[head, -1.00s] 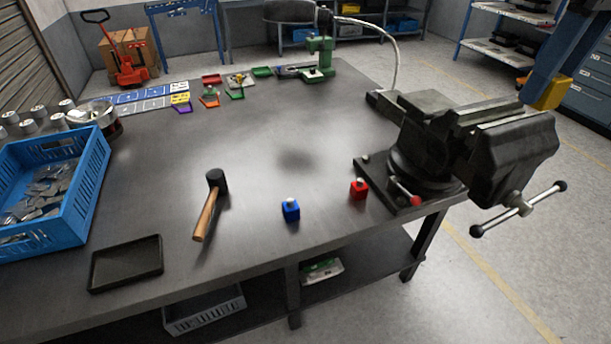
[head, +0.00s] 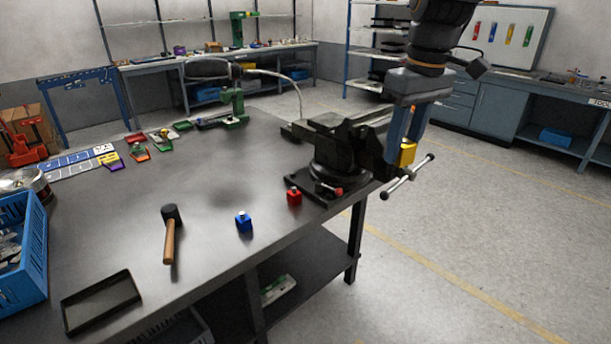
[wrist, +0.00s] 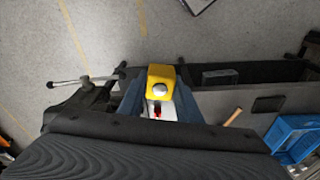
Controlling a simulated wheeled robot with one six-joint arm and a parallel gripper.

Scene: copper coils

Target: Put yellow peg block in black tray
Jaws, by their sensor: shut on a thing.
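The yellow peg block (head: 407,154) is held between the blue fingers of my gripper (head: 404,140), up in the air beside the vise at the right in the head view. In the wrist view the yellow block (wrist: 160,76) shows its round pale peg, with my gripper's fingers (wrist: 160,104) on either side. The black tray (head: 102,303) lies on the table's near left corner and looks empty. It also shows small at the right in the wrist view (wrist: 268,104). My gripper is far to the right of the tray.
A dark vise (head: 340,150) stands at the table's right edge, close to my gripper. A red peg block (head: 294,197), a blue peg block (head: 244,223) and a hammer (head: 170,235) lie between vise and tray. A blue crate (head: 35,245) stands left, behind the tray.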

